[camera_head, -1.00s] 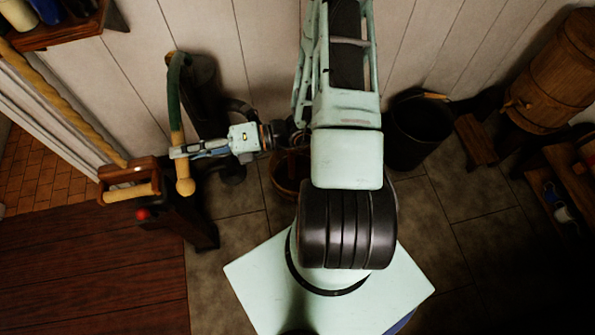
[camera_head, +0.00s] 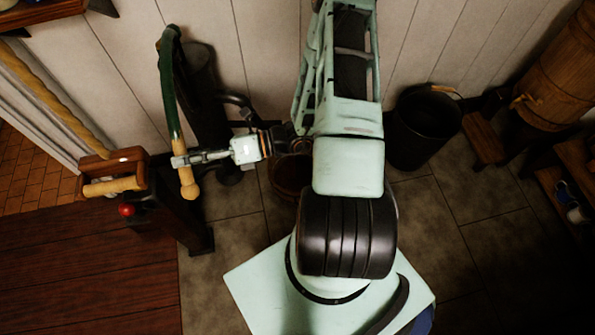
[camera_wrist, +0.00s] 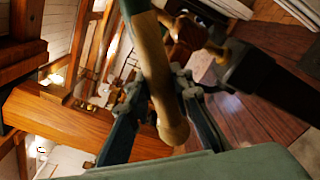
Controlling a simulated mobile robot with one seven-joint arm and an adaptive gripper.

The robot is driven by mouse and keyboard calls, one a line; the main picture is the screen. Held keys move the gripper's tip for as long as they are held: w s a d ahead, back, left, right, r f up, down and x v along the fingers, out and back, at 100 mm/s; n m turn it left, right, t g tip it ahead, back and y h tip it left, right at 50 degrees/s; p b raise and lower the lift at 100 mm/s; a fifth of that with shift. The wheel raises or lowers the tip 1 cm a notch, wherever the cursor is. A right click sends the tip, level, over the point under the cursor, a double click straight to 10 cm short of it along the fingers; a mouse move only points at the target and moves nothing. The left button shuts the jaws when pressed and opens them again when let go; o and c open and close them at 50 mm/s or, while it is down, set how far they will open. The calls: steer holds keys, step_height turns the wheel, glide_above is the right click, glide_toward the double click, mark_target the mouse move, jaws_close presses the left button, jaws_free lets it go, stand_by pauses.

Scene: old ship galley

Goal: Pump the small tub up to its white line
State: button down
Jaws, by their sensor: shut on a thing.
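The pump stands against the wall as a dark body (camera_head: 205,95) with a curved spout. Its green lever (camera_head: 168,90) ends in a pale wooden grip (camera_head: 188,181), pointing down in the picture. My gripper (camera_head: 180,160) is shut on this grip; in the wrist view the wooden grip (camera_wrist: 151,75) passes between its two fingers (camera_wrist: 160,100). The small wooden tub (camera_head: 288,180) sits on the floor below the spout, partly hidden by my arm. Its inside is dark; I cannot make out the white line or the water level.
A black bucket (camera_head: 423,125) stands right of my arm by the wall. A wooden barrel (camera_head: 560,75) on a stand is at the right. A dark wooden post with a red knob (camera_head: 127,210) is left of the grip. Tiled floor (camera_head: 235,240) lies open between.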

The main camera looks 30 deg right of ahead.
steer(key=w+d+f+n+b, duration=0.1)
steer(key=w+f+n+b, duration=0.2)
steer(key=f+b, duration=0.5)
steer(key=shift+w+d+f+n, duration=0.2)
steer(key=shift+w+d+n, duration=0.1)
steer(key=shift+w, duration=0.1)
steer(key=s+r+m+p, duration=0.1)
steer(key=r+p, duration=0.2)
steer(key=s+a+r+m+p, duration=0.1)
steer(key=r+p, duration=0.2)
steer(key=s+r+m+p, duration=0.1)
steer(key=r+p, duration=0.1)
steer(key=p, duration=0.1)
steer(key=shift+s+a+r, duration=0.2)
steer(key=shift+r, duration=0.2)
steer(key=shift+s+a+r+m+p, duration=0.1)
steer(key=shift+s+m+p, duration=0.1)
steer(key=shift+m+p, duration=0.15)
